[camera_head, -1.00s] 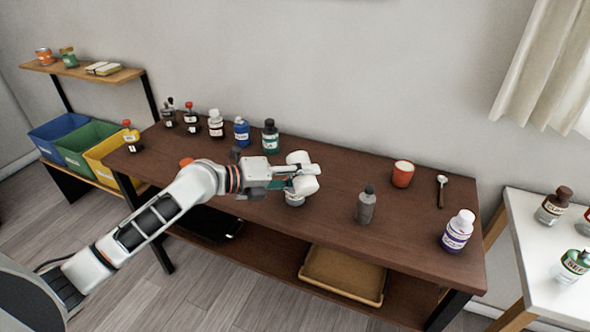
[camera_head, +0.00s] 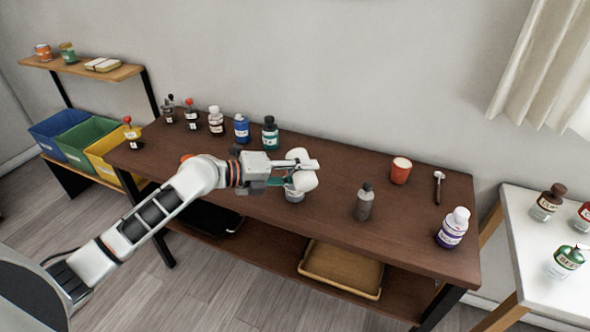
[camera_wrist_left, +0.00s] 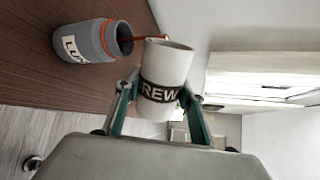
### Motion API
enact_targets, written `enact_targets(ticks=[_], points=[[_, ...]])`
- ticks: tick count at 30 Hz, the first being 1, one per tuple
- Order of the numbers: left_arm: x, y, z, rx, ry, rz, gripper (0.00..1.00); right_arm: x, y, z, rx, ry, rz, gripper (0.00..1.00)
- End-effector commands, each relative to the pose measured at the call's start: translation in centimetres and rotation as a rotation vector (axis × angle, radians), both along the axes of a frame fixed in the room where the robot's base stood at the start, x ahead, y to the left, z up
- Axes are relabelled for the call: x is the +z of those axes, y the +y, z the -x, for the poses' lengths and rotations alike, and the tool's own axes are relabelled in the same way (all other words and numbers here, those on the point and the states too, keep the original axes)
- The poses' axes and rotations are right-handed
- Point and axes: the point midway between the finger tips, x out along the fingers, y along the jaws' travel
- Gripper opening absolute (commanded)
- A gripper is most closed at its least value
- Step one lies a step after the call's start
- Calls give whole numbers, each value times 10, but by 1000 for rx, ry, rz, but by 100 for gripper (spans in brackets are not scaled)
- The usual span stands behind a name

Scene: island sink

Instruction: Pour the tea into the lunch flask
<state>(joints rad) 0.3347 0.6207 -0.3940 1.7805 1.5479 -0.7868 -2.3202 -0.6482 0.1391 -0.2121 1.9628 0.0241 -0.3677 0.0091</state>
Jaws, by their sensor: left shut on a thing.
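My left gripper (camera_head: 300,168) is shut on a white cup (camera_wrist_left: 172,68) with a dark band reading "REW". The cup is tipped far over, its mouth toward the flask. The lunch flask (camera_wrist_left: 88,42) is grey with an orange ring at its open mouth and a label starting "LU". It stands upright on the brown table (camera_head: 340,225). A thin brown stream (camera_wrist_left: 140,38) runs between the cup's lip and the flask's mouth. In the head view the flask (camera_head: 294,196) is partly hidden under the gripper and cup. My right gripper is out of view.
A grey bottle (camera_head: 364,202), an orange-red cup (camera_head: 400,171), a spoon (camera_head: 438,186) and a purple-labelled bottle (camera_head: 452,229) stand or lie to the right. Several bottles line the table's back left. A tray (camera_head: 340,270) rests on the lower shelf.

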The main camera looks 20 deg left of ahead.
Motion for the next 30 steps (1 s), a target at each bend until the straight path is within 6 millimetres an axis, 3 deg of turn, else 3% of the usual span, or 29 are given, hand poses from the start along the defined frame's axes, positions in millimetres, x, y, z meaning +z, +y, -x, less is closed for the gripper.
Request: enact_targets(ticks=[30], points=[[-2,1,-2,0,58,43,14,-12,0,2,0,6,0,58]])
